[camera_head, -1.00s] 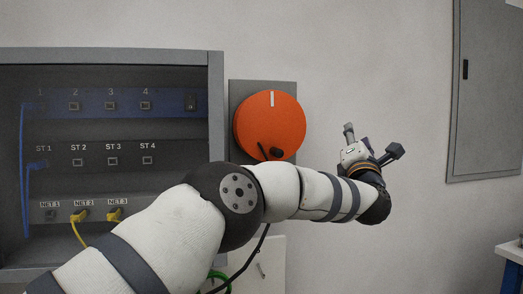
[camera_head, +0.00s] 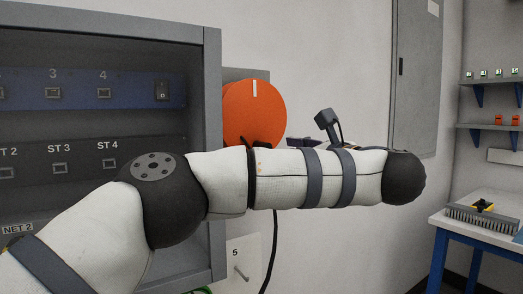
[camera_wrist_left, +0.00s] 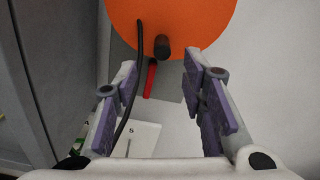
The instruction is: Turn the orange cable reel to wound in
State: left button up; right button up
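The orange cable reel (camera_head: 252,112) is mounted on a grey plate on the wall, right of the cabinet, with a white mark at its top. My left forearm hides its lower edge in the head view. In the left wrist view the reel (camera_wrist_left: 185,18) fills the top, with a dark crank knob (camera_wrist_left: 163,46) at its lower part. My left gripper (camera_wrist_left: 160,78) is open and empty; its fingers lie below and to either side of the knob, apart from it. In the head view the gripper (camera_head: 314,134) is partly hidden behind my forearm. My right gripper is not in view.
A grey cabinet (camera_head: 213,120) with port panels stands close on the left. A black cable (camera_wrist_left: 140,45) hangs before the reel, beside a red piece (camera_wrist_left: 151,78). A workbench (camera_head: 470,205) with a brush and wall shelves are at the right.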

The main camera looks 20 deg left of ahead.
aim_at(263, 143)
pick_arm(q)
jog(key=x, duration=0.8)
jog(key=shift+w+a+r, duration=0.1)
jog(key=shift+w+a, duration=0.05)
jog(key=shift+a, duration=0.15)
grip_shut()
